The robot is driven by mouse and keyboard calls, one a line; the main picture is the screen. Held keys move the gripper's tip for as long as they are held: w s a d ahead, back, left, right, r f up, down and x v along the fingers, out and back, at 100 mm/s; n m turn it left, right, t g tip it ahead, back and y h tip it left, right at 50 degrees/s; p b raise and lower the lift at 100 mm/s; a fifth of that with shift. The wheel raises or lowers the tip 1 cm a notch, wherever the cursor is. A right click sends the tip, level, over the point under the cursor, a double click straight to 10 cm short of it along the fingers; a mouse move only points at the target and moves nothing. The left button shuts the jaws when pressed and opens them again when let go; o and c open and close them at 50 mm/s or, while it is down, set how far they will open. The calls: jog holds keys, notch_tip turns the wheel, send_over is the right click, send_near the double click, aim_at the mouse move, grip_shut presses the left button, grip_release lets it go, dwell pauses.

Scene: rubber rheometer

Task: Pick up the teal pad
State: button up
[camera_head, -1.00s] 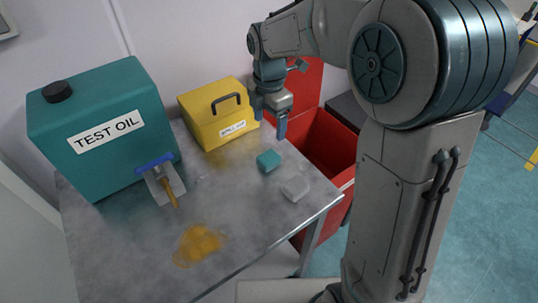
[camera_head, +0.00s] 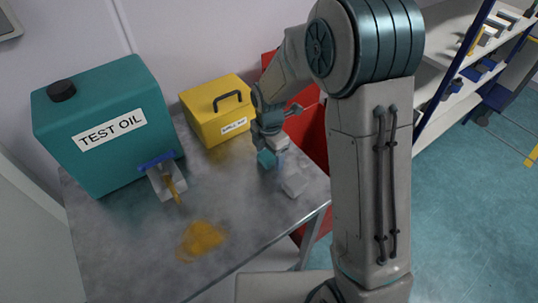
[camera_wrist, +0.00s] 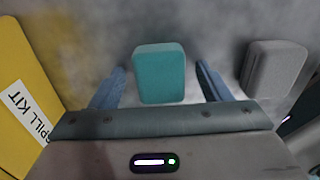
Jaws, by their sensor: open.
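The teal pad (camera_head: 266,159) is a small rounded block on the grey metal table (camera_head: 130,255). In the wrist view the teal pad (camera_wrist: 160,73) lies between and just ahead of my two blue fingertips, apart from both. My gripper (camera_wrist: 160,82) is open and empty, with one finger on each side of the pad. In the head view my gripper (camera_head: 268,150) is low over the table at the pad, and partly hides it.
A grey-white pad (camera_head: 295,185) lies to the right, and it also shows in the wrist view (camera_wrist: 273,70). A yellow spill kit (camera_head: 216,110) stands close at left. A teal test oil tank (camera_head: 105,130), an amber spill (camera_head: 202,240) and a red bin (camera_head: 313,130) are around.

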aim_at(269, 153)
jog(key=c, duration=1.1)
jog(key=shift+o, duration=0.2)
jog(key=shift+r, duration=0.1)
jog(key=shift+r, duration=0.55)
notch_tip(269, 153, up, 3)
jog(key=shift+f+b, duration=0.15)
jog(key=shift+b, duration=0.35)
jog(key=d+r+b, duration=0.1)
jog(key=d+r, duration=0.6)
jog(key=d, duration=0.4)
jog(key=shift+s+d+b, duration=0.2)
jog(key=shift+d+b, duration=0.1)
jog(key=shift+d, duration=0.05)
jog(key=shift+o, duration=0.6)
jog(key=shift+f, duration=0.1)
